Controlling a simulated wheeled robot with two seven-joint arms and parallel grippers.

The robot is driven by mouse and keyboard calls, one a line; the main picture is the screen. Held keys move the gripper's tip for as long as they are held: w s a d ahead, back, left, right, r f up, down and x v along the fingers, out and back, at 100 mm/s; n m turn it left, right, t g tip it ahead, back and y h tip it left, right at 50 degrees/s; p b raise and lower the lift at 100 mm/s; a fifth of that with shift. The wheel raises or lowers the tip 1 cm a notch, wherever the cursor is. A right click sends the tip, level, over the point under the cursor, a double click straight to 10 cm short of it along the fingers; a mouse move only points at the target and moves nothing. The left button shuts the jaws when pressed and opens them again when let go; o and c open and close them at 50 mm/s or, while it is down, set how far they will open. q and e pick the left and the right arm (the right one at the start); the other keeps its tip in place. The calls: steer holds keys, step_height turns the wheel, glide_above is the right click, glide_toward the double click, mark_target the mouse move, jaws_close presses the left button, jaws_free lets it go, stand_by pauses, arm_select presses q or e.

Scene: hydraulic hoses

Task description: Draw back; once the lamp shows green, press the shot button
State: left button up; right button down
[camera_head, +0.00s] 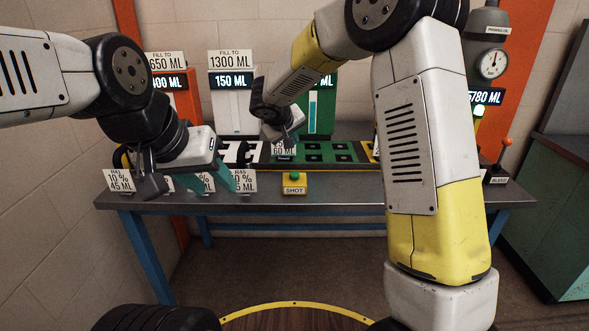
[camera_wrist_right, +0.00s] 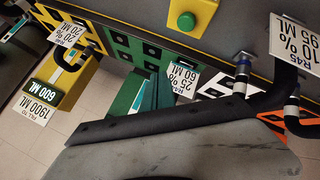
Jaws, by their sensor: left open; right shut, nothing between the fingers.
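The shot button (camera_head: 294,176) is a green cap on a yellow box at the bench's front edge, above a SHOT label. It also shows at the top of the right wrist view (camera_wrist_right: 187,21), uncovered. My left gripper (camera_head: 213,180) is open, with teal fingers, over the left part of the bench near the label cards. My right arm hides part of the bench's right side.
The bench (camera_head: 340,188) carries several label cards along its front. Behind stand a white tank (camera_head: 232,112) reading 150 ML and a green tank (camera_head: 326,105). A small orange-knobbed lever (camera_head: 506,142) stands at the right. Hose ends (camera_wrist_right: 240,75) show in the wrist view.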

mark_target(294, 175)
steer(key=shift+f, duration=4.4)
steer(key=shift+f, duration=0.15)
steer(key=shift+f, duration=0.3)
steer(key=shift+f, duration=0.45)
steer(key=shift+r, duration=0.9)
steer(key=shift+r, duration=0.1)
steer(key=shift+r, duration=2.4)
